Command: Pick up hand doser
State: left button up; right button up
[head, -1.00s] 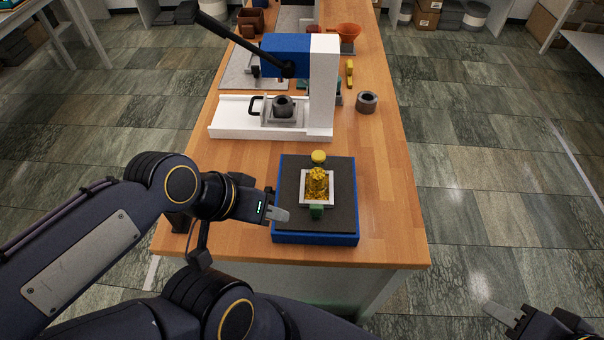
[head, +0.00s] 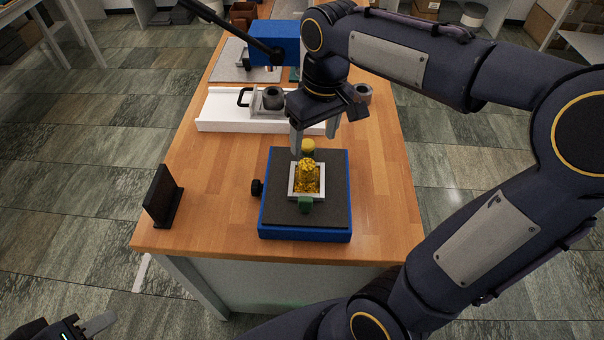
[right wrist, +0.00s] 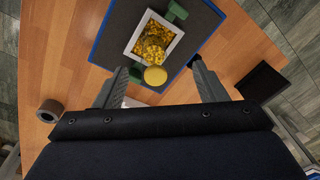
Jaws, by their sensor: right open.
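A green part (head: 305,204) shows at the tray's near side; whether both belong to one tool is unclear. In the right wrist view the yellow end (right wrist: 155,76) lies between the fingers in the picture. My right gripper (head: 314,143) is open and empty, pointing down above it, apart as far as I can tell. My left gripper (head: 98,325) is low at the bottom left, partly cut off.
The tray sits on a blue block with a dark grey top (head: 335,205). A black upright panel (head: 160,195) stands left of it. A grey ring (head: 363,92) lies right; the table's right front is clear.

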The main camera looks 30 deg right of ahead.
aim_at(308, 146)
jog(key=w, duration=0.2)
jog(key=f, duration=0.1)
jog(key=shift+w+a+g+h, duration=0.25)
jog(key=shift+w+g+h, duration=0.05)
jog(key=shift+w+h, duration=0.1)
jog(key=shift+w+f, duration=0.1)
jog(key=shift+f, duration=0.25)
jog(key=f, duration=0.7)
jog(key=shift+d, duration=0.3)
jog(key=shift+r, duration=0.1)
jog(key=shift+c, duration=0.4)
jog(key=c, duration=1.1)
jog(key=shift+c, duration=0.2)
jog(key=shift+r, duration=0.15)
